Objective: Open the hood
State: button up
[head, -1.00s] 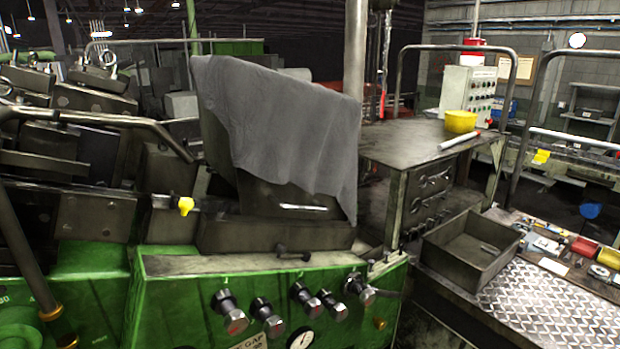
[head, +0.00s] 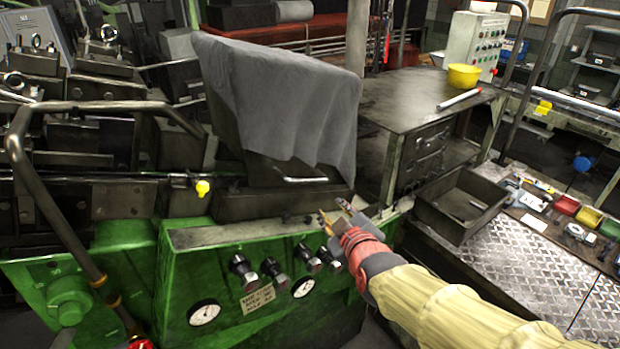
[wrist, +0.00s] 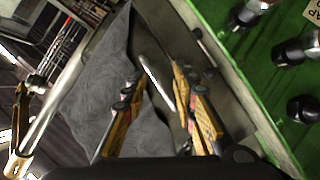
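The hood (head: 262,168) is a dark metal cover on the green machine, closed down on its dark base as far as I can see. A grey cloth (head: 285,95) drapes over its top and right side. A silver bar handle (head: 305,180) runs along its lower front edge. My gripper (head: 333,213) is just below and right of the handle, apart from it. In the wrist view, my gripper (wrist: 156,74) is open, and the handle (wrist: 157,84) appears between its two fingers, with the cloth (wrist: 100,95) behind.
Below the hood, the green front panel (head: 225,270) carries several knobs and gauges. A yellow-tipped lever (head: 203,188) sticks out left of the hood. A bent pipe rail (head: 90,106) stands at the far left. A metal table (head: 420,100) and an open tray (head: 462,204) are at right.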

aim_at(310, 181)
jog(key=w+a+n+t, duration=0.1)
jog(key=w, duration=0.3)
jog(key=w+a+n+t, duration=0.2)
jog(key=w, duration=0.2)
jog(key=w+a+n+t+p, duration=0.1)
jog(key=w+a, duration=0.1)
jog(key=w, duration=0.3)
jog(key=shift+a+f, duration=0.15)
jog(key=shift+a, duration=0.1)
jog(key=c, duration=0.3)
jog(key=c, duration=0.4)
grip_shut()
